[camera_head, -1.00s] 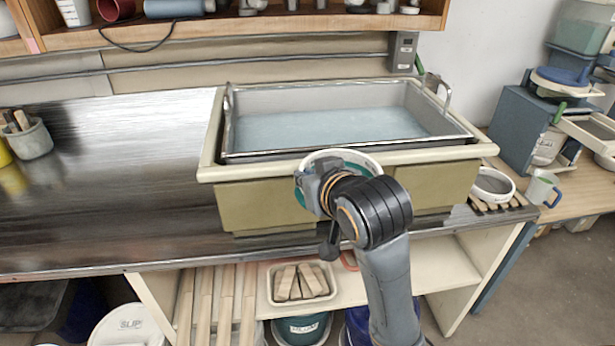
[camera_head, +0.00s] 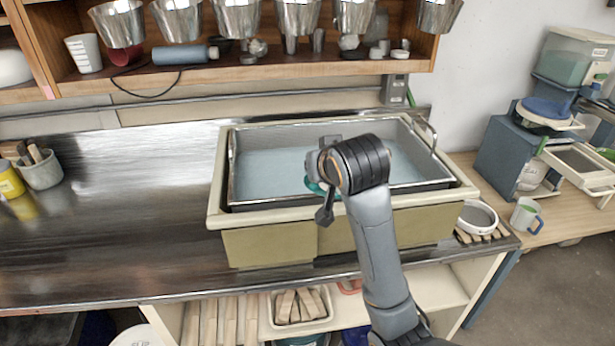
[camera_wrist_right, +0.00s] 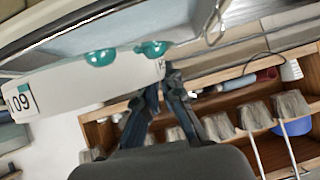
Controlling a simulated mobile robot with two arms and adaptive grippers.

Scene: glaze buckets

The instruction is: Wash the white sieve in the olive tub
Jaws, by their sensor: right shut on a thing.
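The olive tub (camera_head: 270,245) sits on the metal counter, with a grey basin of blue-grey water (camera_head: 270,170) inside it. My right gripper (camera_head: 318,165) is over the water, near the middle of the basin. In the right wrist view my right gripper (camera_wrist_right: 165,92) is shut on the wall of a white sieve (camera_wrist_right: 85,93) with a label ending in 09 and teal knobs. In the head view my arm hides most of this sieve; only a teal bit shows. I cannot tell whether it touches the water. My left gripper is out of view.
Another white-rimmed sieve (camera_head: 478,214) rests on a wooden slat rack (camera_head: 482,237) to the tub's right, near a mug (camera_head: 525,215). Metal buckets (camera_head: 238,17) hang above the back shelf. A pot of tools (camera_head: 41,170) stands far left.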

